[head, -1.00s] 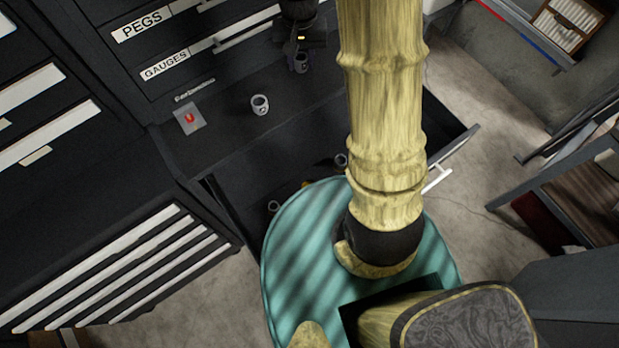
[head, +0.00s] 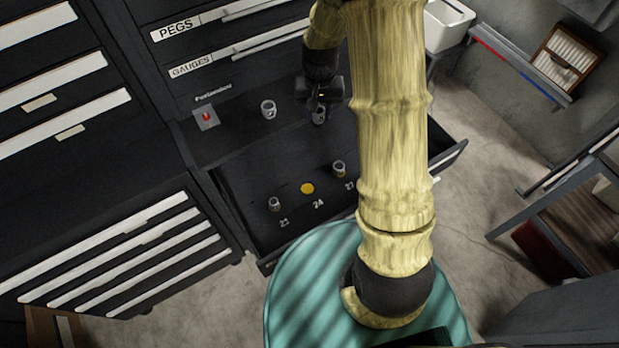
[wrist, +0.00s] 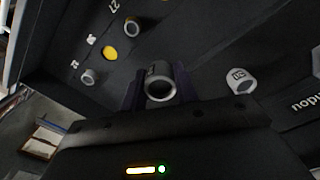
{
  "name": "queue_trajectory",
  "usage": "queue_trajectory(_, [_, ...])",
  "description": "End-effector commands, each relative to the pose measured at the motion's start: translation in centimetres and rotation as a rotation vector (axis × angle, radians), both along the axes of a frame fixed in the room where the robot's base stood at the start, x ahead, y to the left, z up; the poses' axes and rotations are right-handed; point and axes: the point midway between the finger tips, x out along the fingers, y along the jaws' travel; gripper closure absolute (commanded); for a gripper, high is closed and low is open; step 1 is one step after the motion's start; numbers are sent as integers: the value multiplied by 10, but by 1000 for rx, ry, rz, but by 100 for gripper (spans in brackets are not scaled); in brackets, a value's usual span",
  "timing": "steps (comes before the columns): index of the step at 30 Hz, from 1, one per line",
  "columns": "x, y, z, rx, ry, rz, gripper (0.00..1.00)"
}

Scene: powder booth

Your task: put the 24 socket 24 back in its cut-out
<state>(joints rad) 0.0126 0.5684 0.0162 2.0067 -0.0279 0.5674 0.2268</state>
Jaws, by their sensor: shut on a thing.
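My gripper (head: 319,98) is shut on a grey socket (head: 319,115), over the cabinet's black top near the open drawer. In the wrist view the held socket (wrist: 159,84) sits between the two dark fingers, its open end facing the camera; its number is not readable. The yellow round cut-out (head: 307,188) marked 24 is bare in the drawer, and it also shows in the wrist view (wrist: 109,53). I cannot tell how high the socket hangs.
In the drawer (head: 240,185), one socket (head: 274,204) stands left of the bare cut-out and another (head: 339,168) right of it, by the 27. A loose socket (head: 268,109) stands on the ledge beside a red button (head: 206,117). The drawer's handle side sticks out.

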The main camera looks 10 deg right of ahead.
Motion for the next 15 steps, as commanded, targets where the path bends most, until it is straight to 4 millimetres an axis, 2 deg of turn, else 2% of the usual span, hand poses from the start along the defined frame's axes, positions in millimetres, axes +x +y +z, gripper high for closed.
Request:
queue_trajectory(8, [4, 0, -25, -2, 4, 46, 97])
queue_trajectory(15, [3, 0, -55, -2, 6, 99, 97])
